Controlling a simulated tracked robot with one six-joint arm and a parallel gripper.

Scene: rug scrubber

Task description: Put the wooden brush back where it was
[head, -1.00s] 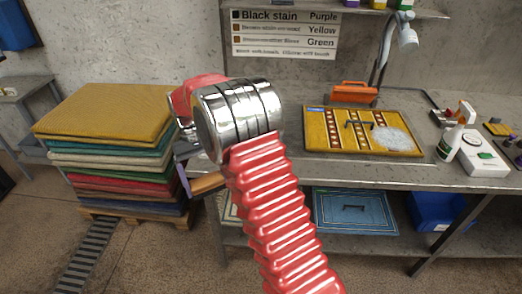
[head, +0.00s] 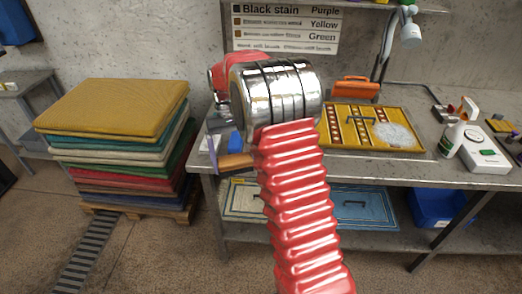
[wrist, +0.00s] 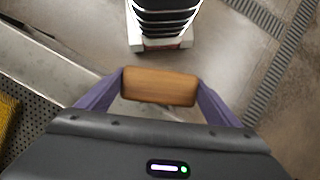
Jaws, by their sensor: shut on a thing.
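The wooden brush (head: 236,161) shows as a brown block at the left end of the bench in the head view. My gripper (wrist: 160,90) is shut on it in the wrist view, one purple finger at each end of the wooden block (wrist: 160,86). Its bristles are not visible. In the head view my arm hides most of the gripper; one purple finger shows left of the brush. In the wrist view floor shows beyond the brush. I cannot tell its height above the bench.
A rug stack (head: 115,140) stands left. A small blue item (head: 236,142) is behind the brush.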

